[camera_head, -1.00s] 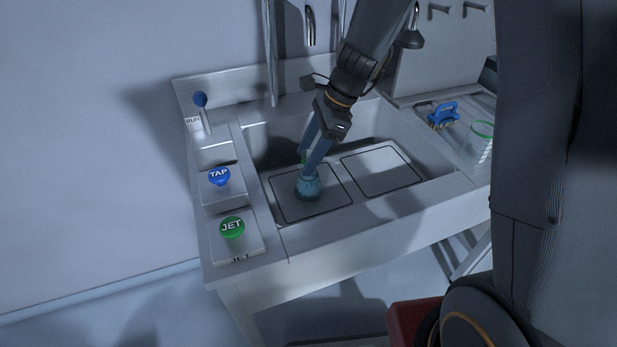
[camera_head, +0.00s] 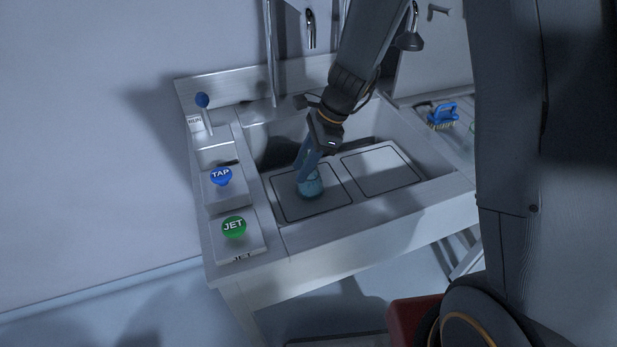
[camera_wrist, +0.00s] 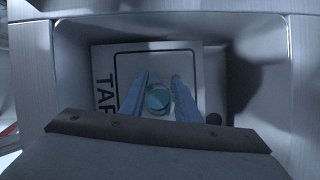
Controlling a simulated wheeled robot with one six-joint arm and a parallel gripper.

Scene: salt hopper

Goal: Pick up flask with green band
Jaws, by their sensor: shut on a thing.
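The flask (camera_head: 311,187) stands on the left outlined plate in the sink and holds blue liquid. My gripper (camera_head: 304,167) reaches down on it from above, its blue fingers around the flask's upper part. In the wrist view the flask (camera_wrist: 158,98) sits between the two fingers, with the liquid seen from above. My gripper is shut on the flask. The flask's neck and any green band are hidden by the fingers now. The flask looks upright on the plate.
The sink (camera_head: 420,192) has a second, empty outlined plate (camera_head: 381,170) to the right. A blue TAP button (camera_head: 221,176), a green JET button (camera_head: 234,227) and a blue-knobbed RUN lever (camera_head: 203,101) line the left rim. A blue brush (camera_head: 444,113) lies at right.

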